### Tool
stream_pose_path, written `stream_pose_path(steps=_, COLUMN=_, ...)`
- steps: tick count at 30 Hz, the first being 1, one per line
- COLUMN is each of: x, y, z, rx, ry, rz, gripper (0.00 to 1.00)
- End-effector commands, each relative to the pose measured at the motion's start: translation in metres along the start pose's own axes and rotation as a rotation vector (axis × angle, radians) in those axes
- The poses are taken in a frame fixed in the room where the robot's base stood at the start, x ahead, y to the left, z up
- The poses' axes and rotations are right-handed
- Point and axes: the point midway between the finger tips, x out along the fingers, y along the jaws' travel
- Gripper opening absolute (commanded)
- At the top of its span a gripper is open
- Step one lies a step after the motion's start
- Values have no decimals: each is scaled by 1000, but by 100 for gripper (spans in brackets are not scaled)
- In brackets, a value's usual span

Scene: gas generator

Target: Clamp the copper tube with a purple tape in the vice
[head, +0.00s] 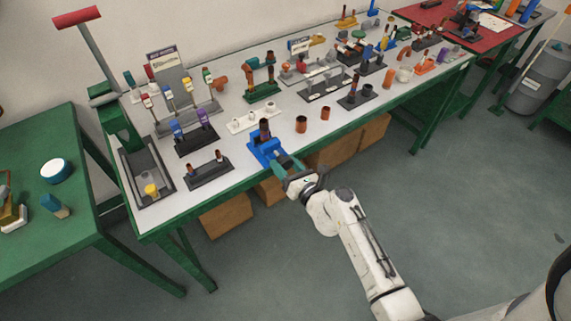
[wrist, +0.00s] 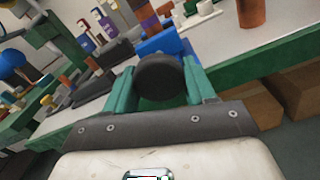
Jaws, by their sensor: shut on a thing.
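The blue vice (head: 259,153) stands at the front edge of the grey-topped bench. The copper tube with purple tape (head: 265,127) stands upright at the vice; whether the jaws press on it cannot be told. In the wrist view the tube (wrist: 147,19) shows its purple band, with the blue vice (wrist: 160,44) below it. My gripper (head: 284,164) is at the vice's front, over the bench edge. In the wrist view its green fingers are shut on a round black vice knob (wrist: 160,80), which hides part of the vice.
Two copper cups (head: 301,124) stand right of the vice. A white holder (head: 241,121) is behind it, and a dark rack with copper tubes (head: 208,172) is to its left. Cardboard boxes (head: 226,214) sit under the bench. The floor in front is clear.

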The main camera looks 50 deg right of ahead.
Motion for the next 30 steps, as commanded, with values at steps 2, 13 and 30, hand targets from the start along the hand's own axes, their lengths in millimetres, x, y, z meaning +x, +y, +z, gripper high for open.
stream_pose_path(steps=2, x=-2, y=-2, z=-4, rx=0, ry=6, rz=-4, gripper=24)
stream_pose_path(steps=13, x=-1, y=-1, z=-3, rx=-1, ry=5, rz=-3, gripper=71)
stream_pose_path(steps=30, x=-34, y=-1, z=-3, rx=-3, ry=4, rz=-3, gripper=76)
